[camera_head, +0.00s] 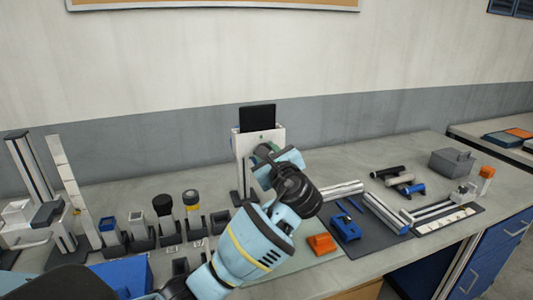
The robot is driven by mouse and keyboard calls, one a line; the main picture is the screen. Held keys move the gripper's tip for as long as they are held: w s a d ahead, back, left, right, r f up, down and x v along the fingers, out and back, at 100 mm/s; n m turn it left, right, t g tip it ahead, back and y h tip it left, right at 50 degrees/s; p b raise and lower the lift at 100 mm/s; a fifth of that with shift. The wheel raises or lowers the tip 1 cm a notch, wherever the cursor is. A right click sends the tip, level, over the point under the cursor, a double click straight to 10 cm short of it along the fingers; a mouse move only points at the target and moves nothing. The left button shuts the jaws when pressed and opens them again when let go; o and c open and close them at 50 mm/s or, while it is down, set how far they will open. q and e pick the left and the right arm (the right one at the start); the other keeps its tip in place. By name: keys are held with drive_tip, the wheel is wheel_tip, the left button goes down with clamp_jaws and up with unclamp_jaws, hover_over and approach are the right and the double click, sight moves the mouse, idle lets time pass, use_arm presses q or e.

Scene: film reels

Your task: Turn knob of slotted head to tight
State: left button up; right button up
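A white upright unit (243,146) with a black block (257,117) on top stands at the back middle of the bench; it appears to be the head. My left arm comes up from the lower left, and its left gripper (268,152) is right at the front of this unit. A small green patch shows beside the fingers. The knob and any slot are hidden behind the gripper and wrist or too small to make out. I cannot tell whether the fingers touch the knob or are closed. My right gripper is not in view.
Several holders with dark and yellow-ringed parts (191,198) stand left of the unit. A tall slotted stand (67,175) is further left. Right are an orange block (321,243), a blue device (345,228), metal rails (386,213) and a grey box (451,161).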

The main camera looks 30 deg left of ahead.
use_arm(q)
drive_tip(key=m, duration=0.7)
drive_tip(key=shift+f, duration=0.1)
idle(0.5)
drive_tip(key=o, duration=1)
drive_tip(key=shift+c, duration=0.2)
drive_tip(key=shift+s, duration=0.1)
drive_tip(key=v, duration=0.7)
drive_tip(key=shift+s+d, duration=0.25)
drive_tip(key=shift+d, duration=0.05)
